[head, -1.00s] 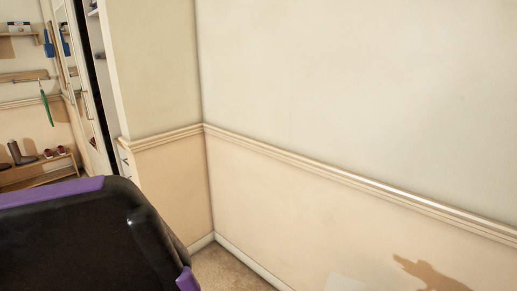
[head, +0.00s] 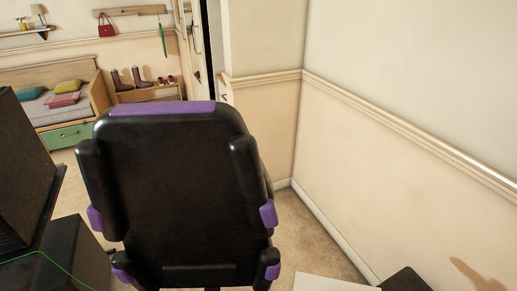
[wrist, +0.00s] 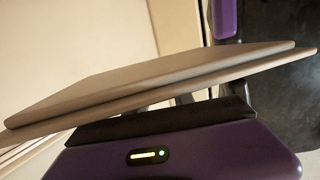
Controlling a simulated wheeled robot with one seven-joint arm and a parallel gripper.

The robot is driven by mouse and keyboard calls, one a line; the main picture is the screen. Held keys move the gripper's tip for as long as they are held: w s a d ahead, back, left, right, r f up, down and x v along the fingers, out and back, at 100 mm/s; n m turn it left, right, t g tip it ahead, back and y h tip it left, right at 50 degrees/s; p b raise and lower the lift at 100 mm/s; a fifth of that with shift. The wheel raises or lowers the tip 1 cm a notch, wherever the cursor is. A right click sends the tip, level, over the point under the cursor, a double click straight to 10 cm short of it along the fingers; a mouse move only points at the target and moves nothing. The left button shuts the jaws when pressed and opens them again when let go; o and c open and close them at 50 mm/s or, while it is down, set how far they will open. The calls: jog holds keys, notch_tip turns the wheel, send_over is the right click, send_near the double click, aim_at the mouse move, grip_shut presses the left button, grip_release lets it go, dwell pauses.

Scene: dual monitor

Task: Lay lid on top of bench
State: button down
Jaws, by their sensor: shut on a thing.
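My gripper (wrist: 192,98) is shut on a flat, thin, grey-brown lid (wrist: 150,82) in the wrist view. The lid is seen nearly edge-on, tilted in the picture, and hides most of the fingers. A pale flat corner at the bottom of the head view (head: 335,284) looks like the same lid. Two things could be the bench, both far off at the upper left: a wooden daybed-like bench (head: 92,98) with cushions and a green drawer, and a low shoe bench (head: 150,94) with boots. I cannot tell which one is meant. The lid is well apart from both.
A large black and purple chair (head: 175,185) stands close in front. A dark monitor (head: 22,165) and dark box (head: 72,255) are at the left. A plain wall (head: 400,150) runs along the right. Some carpet (head: 310,235) shows between chair and wall.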

jog(key=shift+s+a+f+n+y, duration=0.1)
jog(key=shift+s+a+n+y, duration=0.1)
jog(key=shift+a, duration=0.3)
jog(key=shift+s+a+f+n+y, duration=0.1)
jog(key=shift+a+y, duration=0.1)
jog(key=shift+a, duration=0.3)
jog(key=shift+d, duration=0.2)
